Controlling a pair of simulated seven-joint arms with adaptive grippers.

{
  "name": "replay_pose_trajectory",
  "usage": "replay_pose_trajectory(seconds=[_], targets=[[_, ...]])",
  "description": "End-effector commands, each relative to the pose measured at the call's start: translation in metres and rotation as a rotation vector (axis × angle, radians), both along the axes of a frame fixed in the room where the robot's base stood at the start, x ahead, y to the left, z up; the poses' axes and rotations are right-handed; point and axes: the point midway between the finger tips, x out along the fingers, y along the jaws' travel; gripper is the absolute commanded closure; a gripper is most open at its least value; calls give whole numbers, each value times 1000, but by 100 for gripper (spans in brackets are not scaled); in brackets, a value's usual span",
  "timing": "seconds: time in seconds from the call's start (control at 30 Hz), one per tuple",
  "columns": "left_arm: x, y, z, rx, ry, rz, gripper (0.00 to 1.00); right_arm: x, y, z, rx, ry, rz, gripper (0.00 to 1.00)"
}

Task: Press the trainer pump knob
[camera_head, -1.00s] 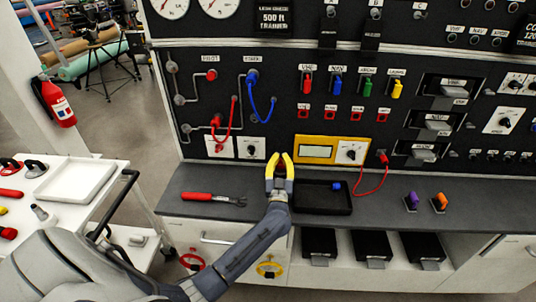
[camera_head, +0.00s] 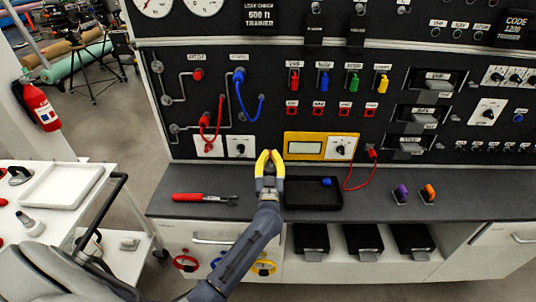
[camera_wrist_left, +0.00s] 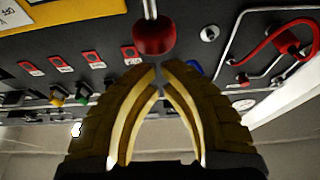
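A red knob (camera_wrist_left: 155,35) on a metal shaft stands out from the black panel at the top of the left wrist view. I take it to be the trainer pump knob; in the head view my fingers mostly hide it. My left gripper (camera_head: 269,155) has yellow fingers pointing at the lower panel, left of the yellow-framed meter (camera_head: 305,147). In the left wrist view the fingertips (camera_wrist_left: 161,70) nearly meet, with nothing between them, just below the knob. I cannot tell whether they touch it. My right gripper is not in view.
A dark tray (camera_head: 312,206) lies on the grey counter (camera_head: 370,190), right of my gripper. Red (camera_head: 211,120) and blue (camera_head: 247,100) cables hang on the panel. A white cart (camera_head: 100,200) stands at left.

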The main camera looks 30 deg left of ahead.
Motion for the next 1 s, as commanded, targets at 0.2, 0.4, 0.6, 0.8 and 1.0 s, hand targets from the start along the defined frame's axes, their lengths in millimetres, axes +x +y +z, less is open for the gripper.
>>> replay_pose_trajectory(seconds=[0.2, 0.4, 0.6, 0.8, 1.0], targets=[[-33, -15, -11, -2, -4, 0, 100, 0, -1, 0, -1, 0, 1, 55], [-53, -23, -18, 1, -5, 1, 100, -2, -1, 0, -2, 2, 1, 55], [-62, -27, -20, 1, -7, 1, 100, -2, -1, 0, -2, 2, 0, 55], [-64, -28, -21, 1, -7, 1, 100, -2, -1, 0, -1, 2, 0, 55], [-64, -28, -21, 1, -7, 1, 100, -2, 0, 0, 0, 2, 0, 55]])
